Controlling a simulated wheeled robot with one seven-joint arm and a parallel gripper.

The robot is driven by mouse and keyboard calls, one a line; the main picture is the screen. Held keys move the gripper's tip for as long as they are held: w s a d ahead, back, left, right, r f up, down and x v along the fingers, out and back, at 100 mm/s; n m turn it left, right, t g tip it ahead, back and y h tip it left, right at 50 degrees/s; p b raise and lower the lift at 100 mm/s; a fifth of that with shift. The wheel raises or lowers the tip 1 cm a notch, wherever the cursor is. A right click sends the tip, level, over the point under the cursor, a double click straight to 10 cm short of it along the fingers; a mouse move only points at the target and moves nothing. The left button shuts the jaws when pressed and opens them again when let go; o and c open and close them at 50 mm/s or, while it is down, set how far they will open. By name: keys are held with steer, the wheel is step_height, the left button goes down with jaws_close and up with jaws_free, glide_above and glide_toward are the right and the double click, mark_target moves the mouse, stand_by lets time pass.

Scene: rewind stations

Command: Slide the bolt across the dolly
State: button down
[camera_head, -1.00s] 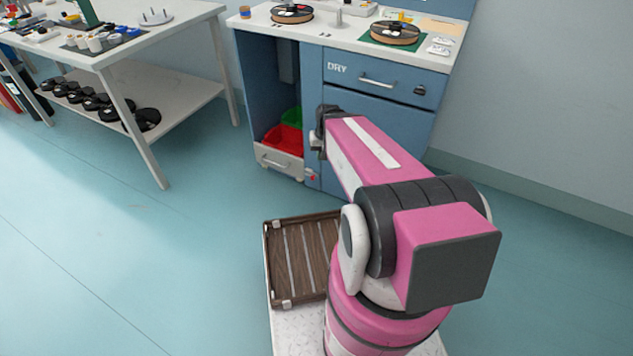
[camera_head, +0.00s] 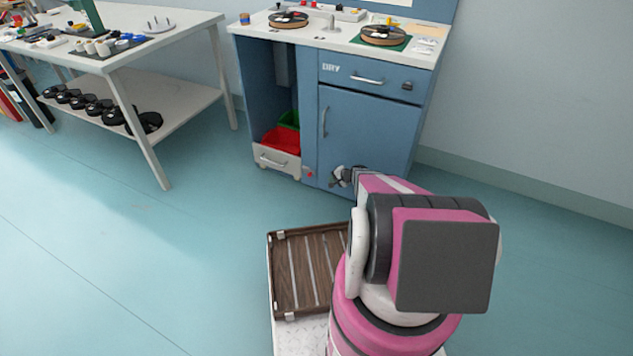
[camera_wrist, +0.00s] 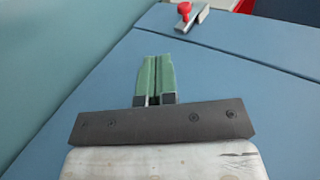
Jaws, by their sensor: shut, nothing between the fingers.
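The bolt, with a red knob (camera_head: 309,174), sits low on the blue cabinet, just right of the dolly's pale front (camera_head: 263,157). The dolly stands in the cabinet's open left bay. In the wrist view the bolt (camera_wrist: 193,20) shows as a grey metal bar with a red knob, at the top, beyond the fingertips and slightly right. My gripper (camera_head: 335,177) is low in front of the cabinet door, right of the bolt and apart from it. In the wrist view its green fingers (camera_wrist: 157,72) are together and hold nothing.
Red and green bins (camera_head: 283,138) sit in the bay above the dolly front. The cabinet door (camera_head: 365,130) is closed. A slatted wooden tray (camera_head: 298,268) lies on my base. A white table (camera_head: 168,98) stands left; the floor between is clear.

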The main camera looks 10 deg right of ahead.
steer(key=shift+d+f, duration=0.25)
steer(key=shift+f, duration=0.1)
steer(key=w+a+r+x, duration=0.1)
steer(key=r+x, duration=0.1)
steer(key=x, duration=1)
steer(key=shift+w+a, duration=0.3)
steer(key=shift+w, duration=0.2)
steer(key=shift+a, duration=0.1)
